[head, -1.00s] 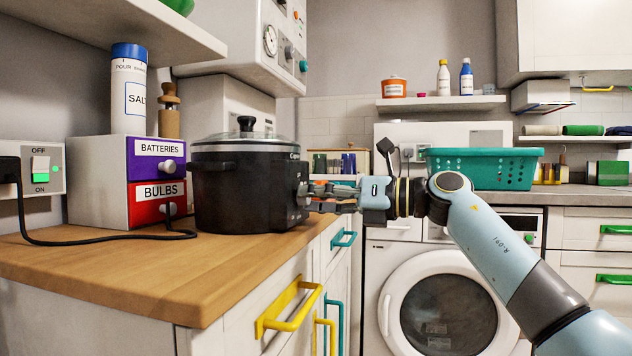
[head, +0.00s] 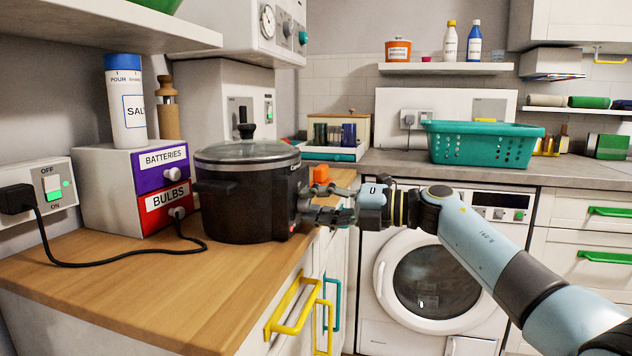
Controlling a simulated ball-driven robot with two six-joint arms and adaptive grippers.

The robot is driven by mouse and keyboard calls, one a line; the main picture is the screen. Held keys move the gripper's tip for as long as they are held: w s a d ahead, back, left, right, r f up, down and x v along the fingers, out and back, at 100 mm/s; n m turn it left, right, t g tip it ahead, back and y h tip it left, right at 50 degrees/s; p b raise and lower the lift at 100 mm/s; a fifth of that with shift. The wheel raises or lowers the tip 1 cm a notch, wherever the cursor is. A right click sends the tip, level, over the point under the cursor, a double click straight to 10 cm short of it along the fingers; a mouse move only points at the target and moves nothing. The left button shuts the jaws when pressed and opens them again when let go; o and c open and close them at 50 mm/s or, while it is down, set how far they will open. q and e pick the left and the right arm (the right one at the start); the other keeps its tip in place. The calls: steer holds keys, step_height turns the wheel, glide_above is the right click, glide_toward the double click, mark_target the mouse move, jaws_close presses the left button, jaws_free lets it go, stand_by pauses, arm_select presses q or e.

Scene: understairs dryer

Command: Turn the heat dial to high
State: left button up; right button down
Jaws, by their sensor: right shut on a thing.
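The black slow cooker (head: 240,205) with a glass lid stands on the wooden counter at the left. Its control side faces right, toward my right gripper (head: 306,212). My right gripper is shut at that side, on what seems to be the heat dial. The dial is mostly hidden behind the fingers, so I cannot read its setting. My left gripper is not in view.
A wall switch (head: 52,187) with a plug and black cable is at the left. Yellow handles (head: 292,308) stick out below the counter edge. A teal basket (head: 480,146) sits on the back worktop.

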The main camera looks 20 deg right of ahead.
steer(key=m+p, duration=0.5)
steer(key=shift+r, duration=0.2)
steer(key=m+p, duration=0.2)
steer(key=m, duration=0.1)
steer(key=shift+f+m+g+y, duration=0.15)
steer(key=shift+m+g+y, duration=0.15)
steer(key=shift+g, duration=0.1)
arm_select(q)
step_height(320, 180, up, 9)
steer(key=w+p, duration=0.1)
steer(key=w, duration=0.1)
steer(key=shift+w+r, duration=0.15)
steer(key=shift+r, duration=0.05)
arm_select(e)
steer(key=shift+f+m, duration=0.15)
steer(key=shift+m, duration=1.05)
arm_select(q)
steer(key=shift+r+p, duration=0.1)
steer(key=shift+p, duration=0.2)
arm_select(e)
steer(key=shift+d, duration=0.1)
steer(key=c, duration=1)
jaws_free()
steer(key=v, duration=1.2)
steer(key=shift+f, duration=0.1)
